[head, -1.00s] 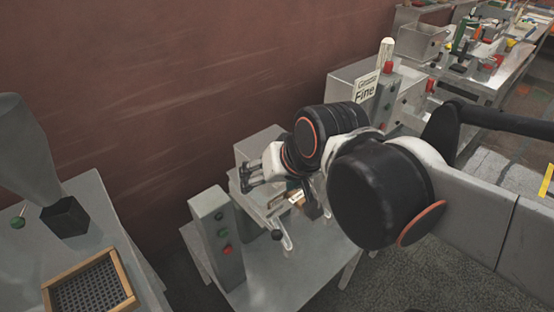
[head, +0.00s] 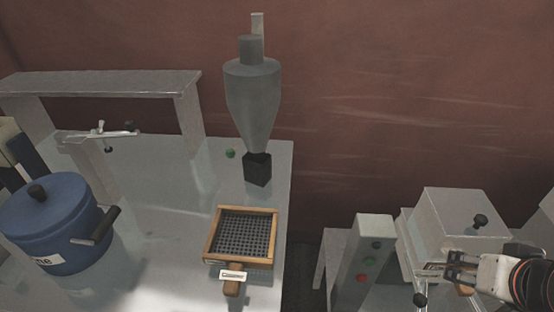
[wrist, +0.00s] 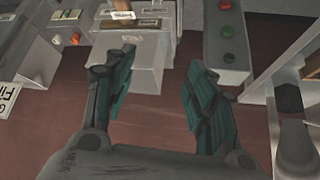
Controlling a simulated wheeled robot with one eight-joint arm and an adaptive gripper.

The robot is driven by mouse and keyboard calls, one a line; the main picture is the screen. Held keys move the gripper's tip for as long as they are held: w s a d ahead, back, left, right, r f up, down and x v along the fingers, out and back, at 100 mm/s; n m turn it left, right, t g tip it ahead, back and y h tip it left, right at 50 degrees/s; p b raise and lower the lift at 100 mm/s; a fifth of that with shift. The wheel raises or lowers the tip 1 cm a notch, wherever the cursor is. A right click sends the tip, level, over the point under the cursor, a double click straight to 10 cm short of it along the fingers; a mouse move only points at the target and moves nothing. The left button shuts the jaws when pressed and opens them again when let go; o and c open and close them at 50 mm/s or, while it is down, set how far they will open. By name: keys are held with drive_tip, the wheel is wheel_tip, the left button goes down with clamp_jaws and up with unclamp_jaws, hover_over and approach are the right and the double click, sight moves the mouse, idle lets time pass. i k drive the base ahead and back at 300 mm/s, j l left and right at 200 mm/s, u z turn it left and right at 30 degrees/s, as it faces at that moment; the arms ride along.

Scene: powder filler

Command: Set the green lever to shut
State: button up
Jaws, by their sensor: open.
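The green lever shows in the head view as a small green knob (head: 230,153), just left of the black outlet (head: 257,170) of the grey funnel-shaped hopper (head: 252,100). Its rod is too small to make out, so I cannot tell its setting. My gripper (head: 445,268) is at the lower right of the head view, well right of the lever, over another machine. In the wrist view my gripper (wrist: 160,62) has its two fingers wide apart with nothing between them. I cannot make out the green lever in the wrist view.
A wooden-framed sieve (head: 240,236) lies in front of the hopper. A blue lidded pot (head: 52,228) stands at left, beside a metal bench (head: 110,82). A grey button post (head: 365,262) stands between the hopper table and my gripper. A gap separates the two tables.

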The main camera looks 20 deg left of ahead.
sight(230, 154)
drive_tip(key=u, duration=1.55)
